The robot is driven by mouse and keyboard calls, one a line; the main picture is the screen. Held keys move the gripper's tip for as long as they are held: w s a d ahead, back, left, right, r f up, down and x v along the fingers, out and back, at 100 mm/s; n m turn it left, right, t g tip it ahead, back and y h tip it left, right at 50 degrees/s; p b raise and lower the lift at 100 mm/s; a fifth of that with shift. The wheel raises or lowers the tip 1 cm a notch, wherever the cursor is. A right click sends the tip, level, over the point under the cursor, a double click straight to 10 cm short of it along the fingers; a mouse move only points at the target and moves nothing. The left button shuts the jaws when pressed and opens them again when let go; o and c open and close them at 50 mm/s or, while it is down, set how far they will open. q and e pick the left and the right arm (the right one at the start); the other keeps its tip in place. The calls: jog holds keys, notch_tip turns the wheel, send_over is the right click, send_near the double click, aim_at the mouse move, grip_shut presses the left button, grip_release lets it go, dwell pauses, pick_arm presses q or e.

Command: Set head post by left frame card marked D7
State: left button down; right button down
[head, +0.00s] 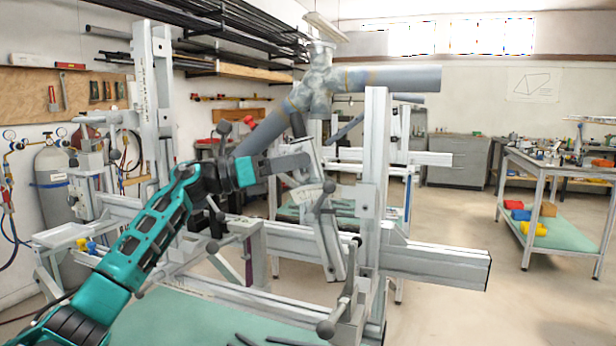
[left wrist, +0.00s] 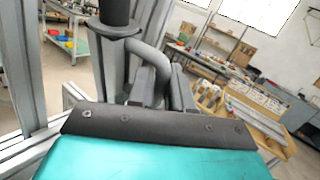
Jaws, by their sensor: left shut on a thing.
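My left gripper (head: 290,163) reaches in from the left to the middle of the jig. In the left wrist view its fingers (left wrist: 163,92) are shut on a bent grey lever (left wrist: 150,52); a dark round knob (left wrist: 115,12) stands beside it. A slanted metal post (head: 328,240) with a pale scale plate (head: 308,193) stands just right of and below the gripper; I cannot tell for sure that it is the head post. Thick grey-blue frame tubes (head: 390,79) join above. No card marked D7 can be read in either view. My right gripper is out of view.
Upright jig posts (head: 377,140) stand close on the right, and a horizontal rail (head: 435,262) juts out to the right. A clamp lever (head: 345,300) rises at the front. A bench (head: 540,170) stands far right, with open floor before it.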

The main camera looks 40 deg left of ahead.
pick_arm(q)
jog(key=shift+a+f, duration=0.3)
jog(key=shift+s+a+r, duration=0.1)
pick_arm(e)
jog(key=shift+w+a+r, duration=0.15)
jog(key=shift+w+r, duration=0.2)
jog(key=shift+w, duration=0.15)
pick_arm(q)
jog(key=c, duration=1.2)
grip_release()
jog(key=shift+s+a, duration=0.1)
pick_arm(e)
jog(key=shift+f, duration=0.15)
